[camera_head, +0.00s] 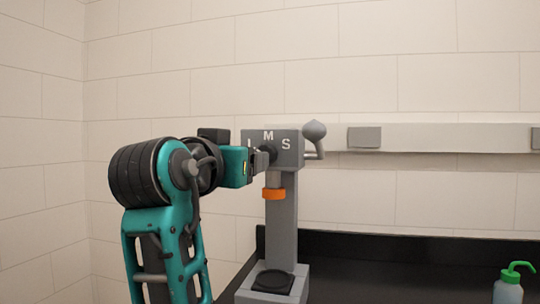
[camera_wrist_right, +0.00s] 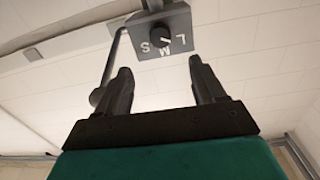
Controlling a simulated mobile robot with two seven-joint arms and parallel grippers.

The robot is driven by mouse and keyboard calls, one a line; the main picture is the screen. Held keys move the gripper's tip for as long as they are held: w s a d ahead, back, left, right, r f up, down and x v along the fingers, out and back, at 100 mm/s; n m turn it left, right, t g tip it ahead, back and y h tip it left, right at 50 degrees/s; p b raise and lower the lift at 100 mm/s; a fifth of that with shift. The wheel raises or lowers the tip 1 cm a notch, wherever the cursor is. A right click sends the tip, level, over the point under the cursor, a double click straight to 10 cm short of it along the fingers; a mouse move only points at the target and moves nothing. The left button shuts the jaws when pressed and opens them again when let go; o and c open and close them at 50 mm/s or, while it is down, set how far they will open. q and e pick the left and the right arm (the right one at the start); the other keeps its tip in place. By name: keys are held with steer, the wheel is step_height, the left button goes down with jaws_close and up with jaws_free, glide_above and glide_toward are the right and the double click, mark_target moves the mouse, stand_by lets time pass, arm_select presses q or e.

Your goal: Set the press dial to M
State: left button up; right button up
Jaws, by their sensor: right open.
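The grey press (camera_head: 283,220) stands ahead, with the letters L, M and S on its head. Its black dial (camera_wrist_right: 160,35) shows upside down in the right wrist view. A pale mark on the dial seems to point between M and L, but it is too small to be sure. My right gripper (camera_head: 265,158) is in front of the press head and partly covers the dial in the head view. In the right wrist view its fingers (camera_wrist_right: 162,85) are apart with nothing between them, and the dial lies beyond their tips. My left gripper is not in view.
A lever with a grey knob (camera_head: 314,131) sticks out at the press head's right. An orange collar (camera_head: 274,193) sits below the head, and a black pad (camera_head: 273,281) lies on the base. A green-capped bottle (camera_head: 508,287) stands far right. A wall rail (camera_head: 450,137) runs behind.

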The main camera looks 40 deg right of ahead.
mark_target(273, 152)
steer(key=p+x, duration=0.1)
steer(key=x, duration=1.2)
steer(key=shift+d, duration=0.15)
steer(key=shift+w, duration=0.1)
steer(key=c, duration=1.1)
